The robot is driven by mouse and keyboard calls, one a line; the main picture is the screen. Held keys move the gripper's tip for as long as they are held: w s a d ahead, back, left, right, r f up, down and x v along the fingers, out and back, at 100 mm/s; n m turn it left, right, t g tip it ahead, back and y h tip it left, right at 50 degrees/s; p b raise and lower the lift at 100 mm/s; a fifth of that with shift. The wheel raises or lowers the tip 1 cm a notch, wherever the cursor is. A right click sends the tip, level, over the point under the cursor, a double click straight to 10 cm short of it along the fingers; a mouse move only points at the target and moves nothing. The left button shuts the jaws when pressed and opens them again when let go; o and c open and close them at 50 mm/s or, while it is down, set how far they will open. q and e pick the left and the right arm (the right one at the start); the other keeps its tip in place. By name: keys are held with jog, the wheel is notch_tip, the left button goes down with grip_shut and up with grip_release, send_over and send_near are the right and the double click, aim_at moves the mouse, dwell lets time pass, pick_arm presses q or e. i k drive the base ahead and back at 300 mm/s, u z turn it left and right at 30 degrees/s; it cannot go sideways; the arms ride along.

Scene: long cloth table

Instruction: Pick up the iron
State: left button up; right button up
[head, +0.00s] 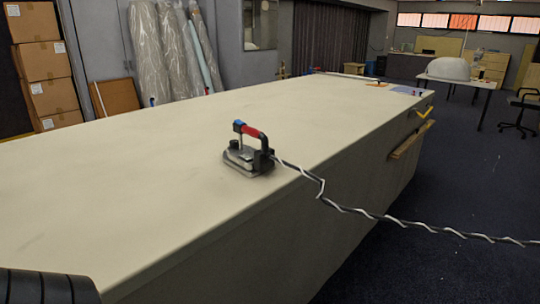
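The iron (248,158) stands on the long cloth-covered table (130,190), close to its right edge. It has a grey metal base, a dark body and a red handle with a blue piece at its front end. A twisted black-and-white cord (385,216) runs from its back over the table edge and off to the right. A dark ribbed part at the bottom left corner seems to be mine, well apart from the iron. Neither of my grippers can be made out in the head view.
The tabletop around the iron is clear. Small items lie at the table's far end, and a wooden piece (408,141) sticks out from its right side. Cardboard boxes (45,80) and wrapped rolls (165,50) stand behind on the left. Dark open floor lies to the right.

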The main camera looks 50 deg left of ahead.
aim_at(251, 162)
jog(key=i, duration=4.25)
jog(key=u, duration=3.85)
